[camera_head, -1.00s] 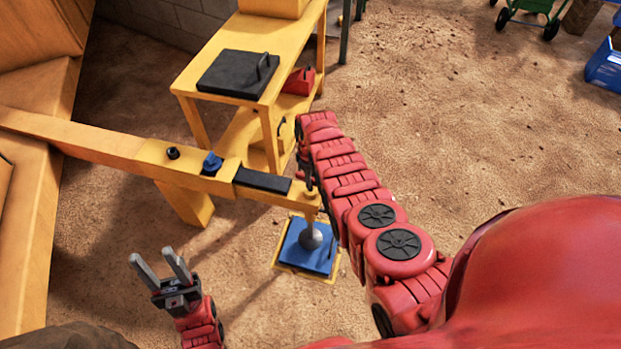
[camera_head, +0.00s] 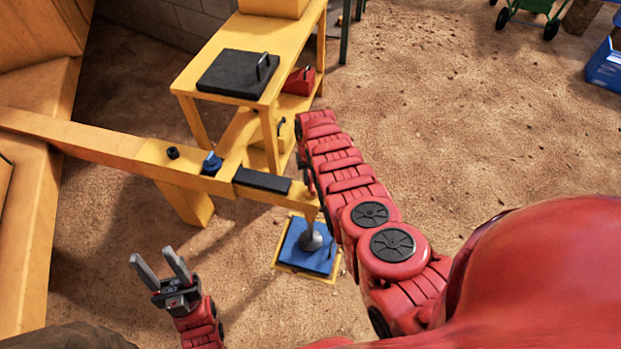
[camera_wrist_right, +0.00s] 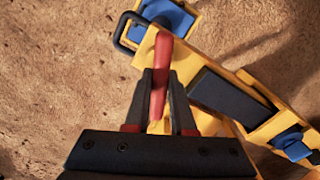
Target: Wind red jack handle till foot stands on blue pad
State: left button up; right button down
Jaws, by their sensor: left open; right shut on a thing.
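The red jack handle (camera_wrist_right: 161,75) stands between the fingers of my right gripper (camera_wrist_right: 160,100) in the right wrist view, and the gripper is shut on it. In the head view the handle (camera_head: 310,183) shows as a small red piece at the yellow beam's end, beside my right arm, which hides most of that gripper. The grey jack foot (camera_head: 312,237) hangs below on a yellow post, over the blue pad (camera_head: 296,251). I cannot tell whether foot and pad touch. My left gripper (camera_head: 160,263) is open and empty, left of the pad.
The yellow beam (camera_head: 100,139) runs from the left to the jack and carries a blue knob (camera_head: 212,163) and a black pad (camera_head: 262,181). A yellow bench (camera_head: 215,60) with a black plate (camera_head: 238,75) stands behind.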

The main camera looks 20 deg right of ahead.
jog(key=shift+m, duration=1.6)
jog(key=c, duration=0.8)
grip_release()
jog(key=shift+o, duration=0.2)
jog(key=shift+r, duration=0.1)
jog(key=shift+r, duration=0.3)
notch_tip(320, 180, up, 3)
jog(key=shift+w+a+f+p, duration=0.1)
jog(key=shift+p, duration=1)
notch_tip(320, 180, up, 14)
jog(key=shift+p, duration=0.3)
jog(key=shift+f, duration=0.15)
